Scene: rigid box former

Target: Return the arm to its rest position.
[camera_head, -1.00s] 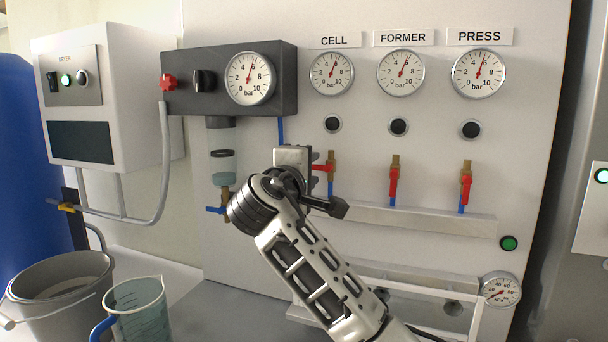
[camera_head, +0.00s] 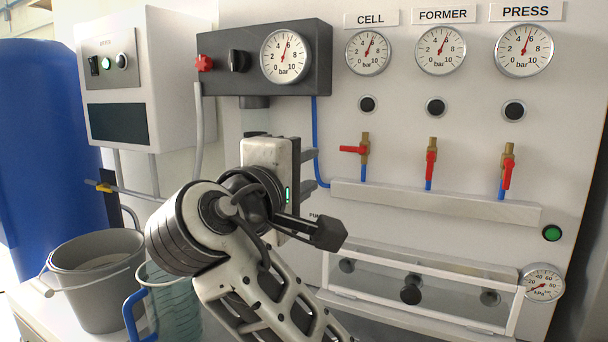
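My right arm (camera_head: 185,235) rises from the bottom of the view, bent at a black and white joint. Its gripper (camera_head: 312,171) is in front of the panel, below and left of the CELL valve (camera_head: 357,149). Its two dark fingers are apart with nothing visible between them. It appears clear of the valve. The CELL valve's red handle points sideways to the left; the handles of the FORMER valve (camera_head: 431,165) and the PRESS valve (camera_head: 508,172) hang down. My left gripper is out of view.
A grey bucket (camera_head: 98,285) and a clear jug (camera_head: 172,310) with a blue handle stand at lower left, the jug close to my arm. A clear-fronted guard frame (camera_head: 420,272) is at lower right. A dark regulator block (camera_head: 320,60) and the dryer box (camera_head: 165,75) are above.

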